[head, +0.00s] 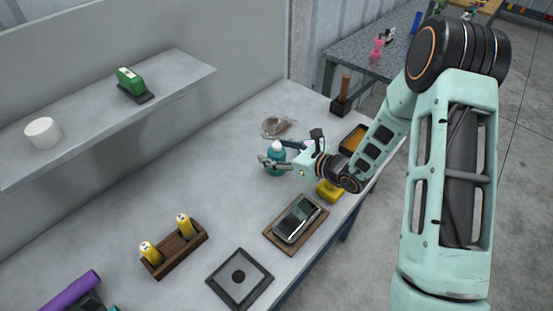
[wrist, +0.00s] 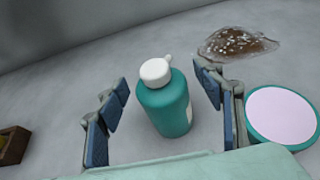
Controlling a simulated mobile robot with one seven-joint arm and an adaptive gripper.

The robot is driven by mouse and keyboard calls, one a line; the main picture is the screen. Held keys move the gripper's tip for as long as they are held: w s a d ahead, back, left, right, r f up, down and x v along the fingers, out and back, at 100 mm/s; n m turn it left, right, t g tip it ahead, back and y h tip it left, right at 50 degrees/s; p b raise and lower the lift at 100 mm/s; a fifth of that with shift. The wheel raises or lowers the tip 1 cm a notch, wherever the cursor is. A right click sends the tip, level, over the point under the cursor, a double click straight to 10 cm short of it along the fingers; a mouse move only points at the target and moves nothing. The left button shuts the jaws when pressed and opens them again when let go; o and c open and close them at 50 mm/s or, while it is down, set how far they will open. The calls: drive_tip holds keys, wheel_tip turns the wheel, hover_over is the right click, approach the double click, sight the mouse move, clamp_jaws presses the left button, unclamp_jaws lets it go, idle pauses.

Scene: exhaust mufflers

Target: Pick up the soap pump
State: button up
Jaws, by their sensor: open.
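The soap pump is a teal bottle with a white pump top; it stands upright on the workbench in the head view (head: 276,166) and in the middle of the wrist view (wrist: 168,108). My gripper (wrist: 162,105) is open, with one blue-padded finger on each side of the bottle and gaps visible between pads and bottle. In the head view my gripper (head: 277,153) reaches the bottle from the right and partly covers it.
A clear bag of brown contents (wrist: 236,43) lies behind the bottle. A round pale pink-topped item (wrist: 282,114) is close to the right finger. A yellow block (head: 329,191) and a phone on a wooden tray (head: 268,236) lie nearer the front.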

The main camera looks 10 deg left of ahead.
drive_tip(key=c, duration=1.5)
